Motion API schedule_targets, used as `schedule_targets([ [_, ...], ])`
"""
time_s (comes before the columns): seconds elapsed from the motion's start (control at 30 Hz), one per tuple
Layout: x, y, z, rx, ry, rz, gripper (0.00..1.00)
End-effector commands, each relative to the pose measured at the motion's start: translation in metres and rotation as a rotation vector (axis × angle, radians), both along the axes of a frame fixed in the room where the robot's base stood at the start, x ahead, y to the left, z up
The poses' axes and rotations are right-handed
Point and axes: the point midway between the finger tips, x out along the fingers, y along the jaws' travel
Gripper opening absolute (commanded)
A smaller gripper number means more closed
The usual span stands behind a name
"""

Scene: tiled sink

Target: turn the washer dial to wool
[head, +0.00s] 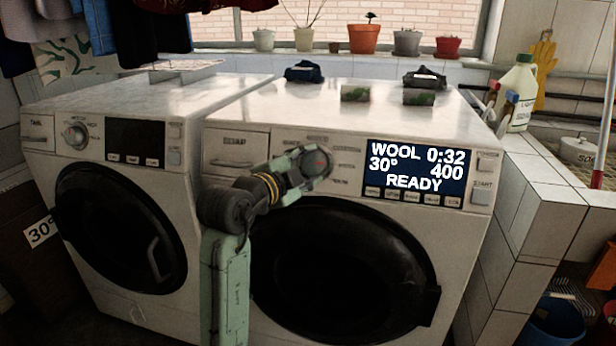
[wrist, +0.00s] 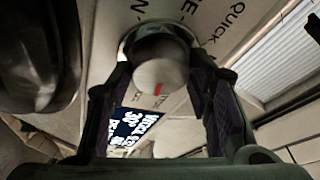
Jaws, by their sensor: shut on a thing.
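The right washer (head: 290,112) has a lit display (head: 415,172) reading WOOL, 0:32, 30°, 400 and READY. In the wrist view, its round metal dial (wrist: 158,73) sits between the two fingers of my gripper (wrist: 162,66), which is shut on it. A short red mark shows on the dial's face. Printed labels around the dial include QUICK; the others are only partly readable.
A second washer (head: 100,110) stands at the left, with its own dial (head: 76,136) and a dark display. Dark cloth bundles and two sponges (head: 355,93) lie on top of the right washer. A tiled ledge (head: 540,180) with a bottle (head: 520,90) is at the right.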

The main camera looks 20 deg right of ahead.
Motion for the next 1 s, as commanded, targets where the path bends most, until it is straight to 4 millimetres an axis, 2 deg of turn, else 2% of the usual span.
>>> schedule_targets([
  [0.4,0.0011,0.0002,0.0002,0.161,-0.106,-0.067,0.18],
  [0.97,0.0012,0.0001,0.0012,0.185,-0.122,-0.077,0.18],
  [1.0,0.0012,0.0001,0.0012,0.185,-0.122,-0.077,0.47],
])
